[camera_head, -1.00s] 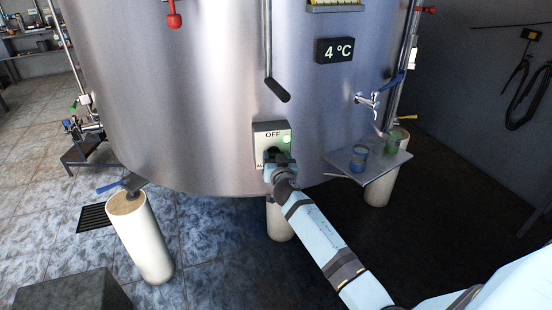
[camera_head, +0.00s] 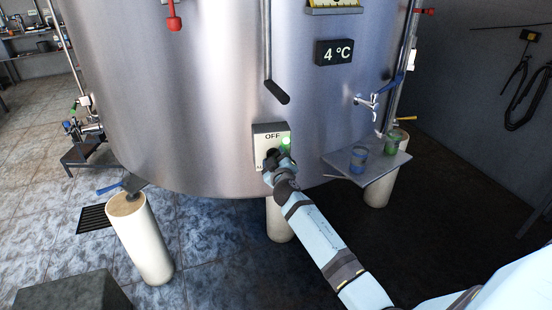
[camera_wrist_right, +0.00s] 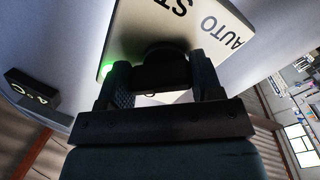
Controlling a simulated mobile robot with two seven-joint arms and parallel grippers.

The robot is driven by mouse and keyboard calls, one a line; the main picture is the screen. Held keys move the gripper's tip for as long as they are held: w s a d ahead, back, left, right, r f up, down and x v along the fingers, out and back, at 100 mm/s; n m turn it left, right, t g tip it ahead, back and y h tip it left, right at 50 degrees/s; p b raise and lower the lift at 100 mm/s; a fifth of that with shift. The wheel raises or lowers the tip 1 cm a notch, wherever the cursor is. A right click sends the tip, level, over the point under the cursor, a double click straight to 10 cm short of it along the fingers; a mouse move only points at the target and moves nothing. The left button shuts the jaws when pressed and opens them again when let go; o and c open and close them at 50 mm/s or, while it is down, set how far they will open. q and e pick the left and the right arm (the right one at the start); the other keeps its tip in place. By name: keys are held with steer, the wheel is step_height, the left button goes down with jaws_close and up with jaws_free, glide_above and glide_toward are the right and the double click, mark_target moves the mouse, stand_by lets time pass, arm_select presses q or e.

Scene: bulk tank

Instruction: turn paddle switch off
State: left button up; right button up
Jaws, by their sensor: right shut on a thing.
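The switch plate (camera_head: 262,131) is a pale box on the tank's front, with "OFF" along its top and a lit green lamp (camera_head: 286,141) at its right. My right gripper (camera_head: 276,160) is in front of it and hides most of its lower part. In the right wrist view the plate (camera_wrist_right: 190,30) shows "AUTO" and part of another word. There the two fingers of my right gripper (camera_wrist_right: 165,83) are shut on the dark paddle knob (camera_wrist_right: 163,68), one on each side. The paddle's exact angle is hidden in the head view. My left gripper is not in view.
The steel tank (camera_head: 200,100) fills the middle. A small shelf (camera_head: 375,168) with a blue cup (camera_head: 358,158) and a green cup (camera_head: 391,142) stands to the right, below a tap (camera_head: 368,100).

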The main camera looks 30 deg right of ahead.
steer(key=n, duration=0.3)
steer(key=n+p, duration=0.1)
steer(key=n, duration=0.1)
steer(key=shift+r, duration=0.35)
steer(key=shift+w+a+n+p, duration=0.1)
steer(key=shift+n+p, duration=0.6)
steer(key=shift+n, duration=1.6)
steer(key=o, duration=0.9)
steer(key=shift+f, duration=0.15)
steer(key=shift+s+a, duration=0.1)
steer(key=shift+s, duration=0.15)
steer(key=v, duration=1.3)
steer(key=shift+a, duration=0.1)
